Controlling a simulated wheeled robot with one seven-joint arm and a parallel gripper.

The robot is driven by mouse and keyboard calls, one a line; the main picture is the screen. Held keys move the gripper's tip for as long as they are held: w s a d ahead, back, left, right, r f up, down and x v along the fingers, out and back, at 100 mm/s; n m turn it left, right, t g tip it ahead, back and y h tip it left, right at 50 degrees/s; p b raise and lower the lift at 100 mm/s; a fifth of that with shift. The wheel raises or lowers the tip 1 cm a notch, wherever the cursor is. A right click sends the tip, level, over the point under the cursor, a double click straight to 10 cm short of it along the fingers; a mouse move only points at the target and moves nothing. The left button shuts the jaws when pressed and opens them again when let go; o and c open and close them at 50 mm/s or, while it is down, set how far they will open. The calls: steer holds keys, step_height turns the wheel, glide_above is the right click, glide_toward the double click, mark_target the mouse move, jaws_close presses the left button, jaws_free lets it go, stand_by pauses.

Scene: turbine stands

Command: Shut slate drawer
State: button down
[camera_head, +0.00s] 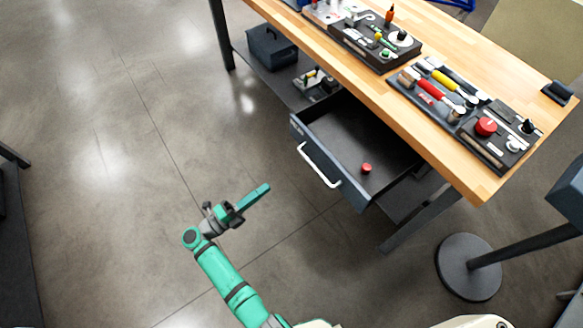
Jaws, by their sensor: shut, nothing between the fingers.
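The slate drawer (341,182) is pulled out from under the wooden workbench. It has a white bar handle (319,165) on its front. A small red cylinder (366,168) stands inside it on the dark floor of the drawer. My gripper (262,190) is teal and shut, with nothing held. It is left of and in front of the drawer, apart from the handle, pointing up and right toward it.
The wooden workbench (450,170) holds tool trays (452,97) with several tools. A dark toolbox (271,47) sits on the lower shelf. A round stand base (468,267) is at the lower right. The concrete floor (110,150) left of the drawer is clear.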

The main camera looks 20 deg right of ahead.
steer(key=x, duration=1.4)
steer(key=shift+w+f, duration=0.1)
steer(key=shift+f, duration=0.05)
